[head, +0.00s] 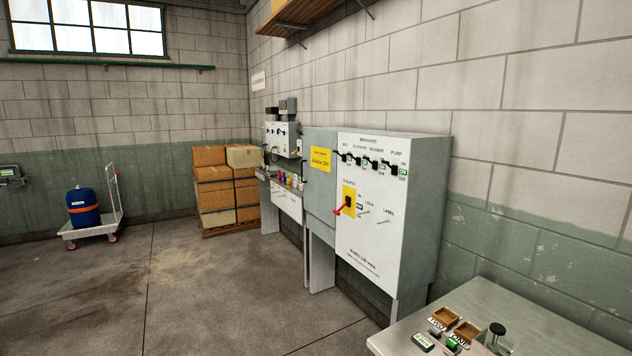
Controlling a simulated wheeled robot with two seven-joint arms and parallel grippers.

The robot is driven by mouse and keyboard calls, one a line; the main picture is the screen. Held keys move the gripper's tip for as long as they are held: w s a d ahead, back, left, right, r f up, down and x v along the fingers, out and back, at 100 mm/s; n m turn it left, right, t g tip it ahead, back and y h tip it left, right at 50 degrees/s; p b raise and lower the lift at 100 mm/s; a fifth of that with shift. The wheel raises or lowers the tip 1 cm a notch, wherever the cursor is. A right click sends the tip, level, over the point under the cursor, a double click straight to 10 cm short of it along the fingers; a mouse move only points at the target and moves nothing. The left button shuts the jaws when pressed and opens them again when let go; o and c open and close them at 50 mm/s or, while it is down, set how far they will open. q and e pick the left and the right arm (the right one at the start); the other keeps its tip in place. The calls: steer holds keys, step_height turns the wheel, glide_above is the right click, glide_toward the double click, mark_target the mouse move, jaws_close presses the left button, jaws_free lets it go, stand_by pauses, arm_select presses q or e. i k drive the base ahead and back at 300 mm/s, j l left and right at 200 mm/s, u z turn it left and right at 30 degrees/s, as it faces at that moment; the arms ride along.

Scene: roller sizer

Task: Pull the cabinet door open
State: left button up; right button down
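The white cabinet (385,230) stands on legs against the right wall, and its front panel looks shut. The panel carries a row of black breaker switches (374,164) with green tags along the top. Below them a red handle (343,208) sits on a yellow isolator plate (349,200). Small lettering and hook-like parts (376,215) are to the right of the plate. Neither of my grippers is in view.
A grey table (560,315) with small wooden trays (446,316) fills the lower right, close to the cabinet. Stacked cartons (215,190) stand in the far corner. A cart (92,228) with a blue drum (84,207) is at left. The floor (200,290) before the cabinet is clear.

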mark_target(319, 163)
steer(key=i+j+u, duration=0.25)
steer(key=i+u, duration=0.2)
steer(key=i, duration=0.25)
steer(key=i+u, duration=0.45)
steer(key=i, duration=0.25)
steer(key=i+z, duration=0.25)
steer(key=i, duration=0.2)
steer(key=i+z, duration=0.25)
steer(key=i, duration=0.25)
steer(key=i+j+z, duration=0.1)
steer(key=i+z, duration=0.2)
steer(key=i, duration=0.15)
steer(key=i+j+z, duration=0.25)
steer(key=i, duration=0.15)
